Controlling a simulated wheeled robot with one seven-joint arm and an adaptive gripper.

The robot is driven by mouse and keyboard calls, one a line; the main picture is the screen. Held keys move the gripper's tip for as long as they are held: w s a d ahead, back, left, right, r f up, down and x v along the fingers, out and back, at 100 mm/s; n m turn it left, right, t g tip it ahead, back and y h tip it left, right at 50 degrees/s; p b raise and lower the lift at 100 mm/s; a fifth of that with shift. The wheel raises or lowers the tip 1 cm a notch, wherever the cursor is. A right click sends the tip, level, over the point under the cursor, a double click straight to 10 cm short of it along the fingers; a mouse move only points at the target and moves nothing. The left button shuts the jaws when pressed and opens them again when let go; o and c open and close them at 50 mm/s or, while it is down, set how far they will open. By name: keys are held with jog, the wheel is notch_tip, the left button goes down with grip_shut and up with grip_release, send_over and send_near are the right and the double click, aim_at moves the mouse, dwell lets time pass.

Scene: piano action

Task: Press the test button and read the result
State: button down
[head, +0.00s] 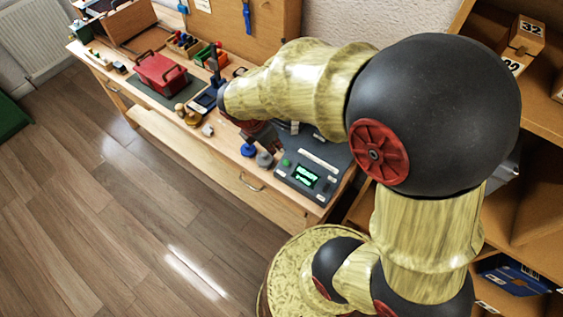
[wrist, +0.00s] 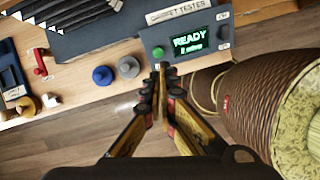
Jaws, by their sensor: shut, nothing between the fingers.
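The tester (head: 318,152) is a dark grey box at the near right end of the workbench. Its lit screen (wrist: 188,41) reads "READY" in green, with a smaller second line that is hard to read. A label (wrist: 180,12) ending in "T TESTER" sits above the screen. A round green button (wrist: 158,52) is left of the screen; it also shows in the head view (head: 286,162). My gripper (wrist: 160,68) is shut and empty, its tips just below the button in the wrist view. I cannot tell whether they touch it. In the head view my arm partly hides the gripper and tester.
A blue knob-like piece (wrist: 103,76) and a grey one (wrist: 128,67) stand left of the tester. A red box (head: 160,72) and small tools lie farther along the bench (head: 225,158). Wooden shelves (head: 535,110) stand at the right. The floor before the bench is clear.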

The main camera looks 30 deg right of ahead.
aim_at(287, 162)
jog(key=shift+n, duration=0.5)
jog(key=b+x, duration=0.4)
jog(key=x, duration=1)
